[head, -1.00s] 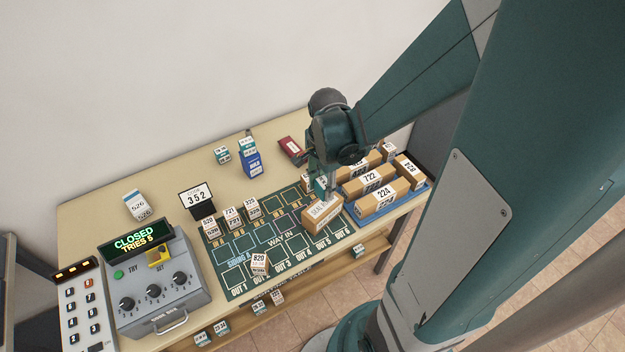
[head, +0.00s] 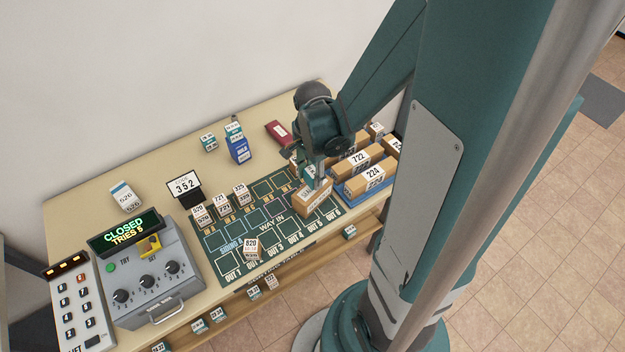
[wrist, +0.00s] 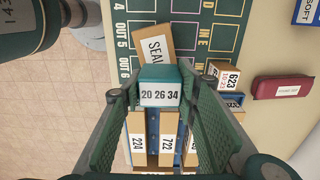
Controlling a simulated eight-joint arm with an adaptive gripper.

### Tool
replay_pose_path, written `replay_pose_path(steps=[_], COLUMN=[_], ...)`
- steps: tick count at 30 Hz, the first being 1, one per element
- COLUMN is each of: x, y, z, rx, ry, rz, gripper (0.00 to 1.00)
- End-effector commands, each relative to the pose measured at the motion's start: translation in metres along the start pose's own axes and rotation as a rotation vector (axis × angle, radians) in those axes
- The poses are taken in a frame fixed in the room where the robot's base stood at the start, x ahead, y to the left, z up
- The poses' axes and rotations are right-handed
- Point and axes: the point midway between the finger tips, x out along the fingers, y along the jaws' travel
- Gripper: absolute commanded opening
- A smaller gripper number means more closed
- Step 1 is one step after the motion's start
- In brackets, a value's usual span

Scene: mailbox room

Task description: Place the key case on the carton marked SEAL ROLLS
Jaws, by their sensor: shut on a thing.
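The key case (wrist: 160,88), a small teal-topped box with a white label reading 20 26 34, is between the fingers of my gripper (wrist: 160,97), which is shut on it. The brown carton marked SEAL (head: 313,201) stands on the right part of the green board; the rest of its marking is partly hidden. In the wrist view the carton (wrist: 156,46) lies just beyond the case, partly covered by it. In the head view my gripper (head: 320,183) is over the carton's far right part. Whether the case touches the carton top, I cannot tell.
A blue tray (head: 343,196) with several brown cartons stands right of the SEAL carton. A carton marked 623 (wrist: 223,75) and a dark red case (wrist: 284,87) are close by. The grey control box (head: 158,270) is at the left.

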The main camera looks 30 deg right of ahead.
Motion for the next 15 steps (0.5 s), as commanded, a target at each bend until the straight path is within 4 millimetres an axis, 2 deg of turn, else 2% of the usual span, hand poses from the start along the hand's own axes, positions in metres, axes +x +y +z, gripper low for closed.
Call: replay_pose_path(steps=[7, 15], x=[0.019, 0.024], y=[0.0, 0.0], z=[0.0, 0.0], rx=[0.0, 0.0], ry=[0.0, 0.0], rz=[0.0, 0.0], gripper=[0.18, 0.18])
